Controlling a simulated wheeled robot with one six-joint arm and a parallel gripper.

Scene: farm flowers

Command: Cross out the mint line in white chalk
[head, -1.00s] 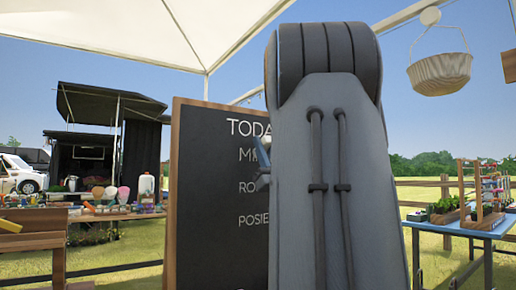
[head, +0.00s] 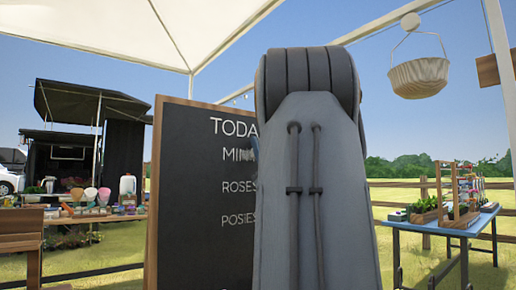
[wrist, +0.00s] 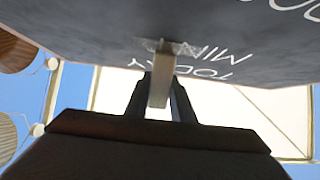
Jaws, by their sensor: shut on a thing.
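The chalkboard (head: 200,255) stands upright in a wooden frame, its right part hidden behind my arm in the head view. It reads TODAY, MINT, ROSES and POSIES in white. The mint line (head: 236,154) has a white smear over its later letters. In the wrist view the board (wrist: 90,22) spans the top, with the mint line (wrist: 228,57) upside down. My gripper (wrist: 160,95) is shut on a pale chalk stick (wrist: 160,78). The chalk's far end is at the board by a white smear (wrist: 150,44); I cannot tell if it touches. The head view mostly hides the gripper.
A hanging basket (head: 418,77) is at the upper right. A blue table (head: 450,232) with plants and wooden racks stands at the right. A cluttered table (head: 85,217) and a dark stall (head: 75,150) are at the left. Grass lies between them.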

